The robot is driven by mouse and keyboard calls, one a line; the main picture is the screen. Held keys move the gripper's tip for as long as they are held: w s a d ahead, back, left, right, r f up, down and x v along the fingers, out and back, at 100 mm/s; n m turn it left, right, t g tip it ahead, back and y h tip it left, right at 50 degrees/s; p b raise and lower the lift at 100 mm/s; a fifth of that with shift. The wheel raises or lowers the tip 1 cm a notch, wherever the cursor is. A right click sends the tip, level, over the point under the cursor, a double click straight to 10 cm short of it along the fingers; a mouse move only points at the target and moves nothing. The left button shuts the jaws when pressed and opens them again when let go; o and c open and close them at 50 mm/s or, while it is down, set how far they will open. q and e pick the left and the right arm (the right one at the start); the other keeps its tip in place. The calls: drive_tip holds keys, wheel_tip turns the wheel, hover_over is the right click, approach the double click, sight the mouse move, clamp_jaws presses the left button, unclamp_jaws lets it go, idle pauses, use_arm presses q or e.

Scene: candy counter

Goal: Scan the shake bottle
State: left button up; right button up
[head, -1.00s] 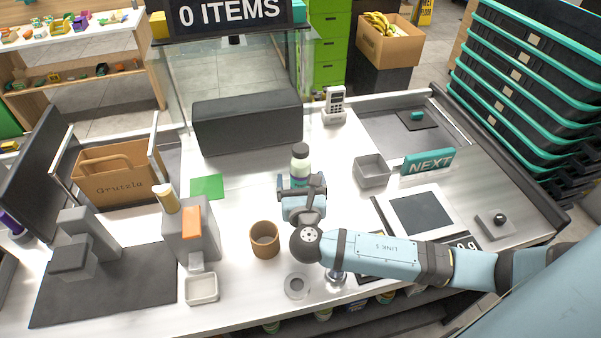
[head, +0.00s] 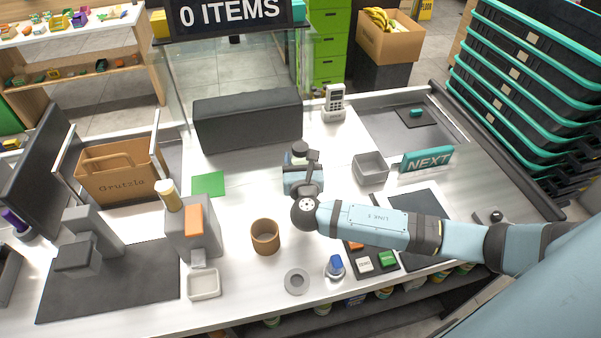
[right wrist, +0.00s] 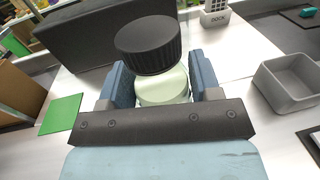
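The shake bottle (right wrist: 163,86) has a black ribbed cap and a pale green body. It stands upright on the white counter, and its cap shows in the head view (head: 299,148). My right gripper (head: 302,172) is at the bottle, hiding its lower part in the head view. In the right wrist view its two blue fingers (right wrist: 162,85) stand apart on either side of the body. Whether they touch it is hard to see. My left gripper is not in view. The display above the counter (head: 229,12) reads "0 ITEMS".
A long dark block (head: 248,120) lies behind the bottle. A card terminal (head: 334,104), a grey open box (head: 370,170) and a teal NEXT sign (head: 427,160) stand to the right. A green square (head: 208,184) and a brown cup (head: 265,237) are to the left.

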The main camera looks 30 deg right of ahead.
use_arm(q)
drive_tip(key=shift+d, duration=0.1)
use_arm(e)
clamp_jaws()
drive_tip(key=shift+r, duration=0.1)
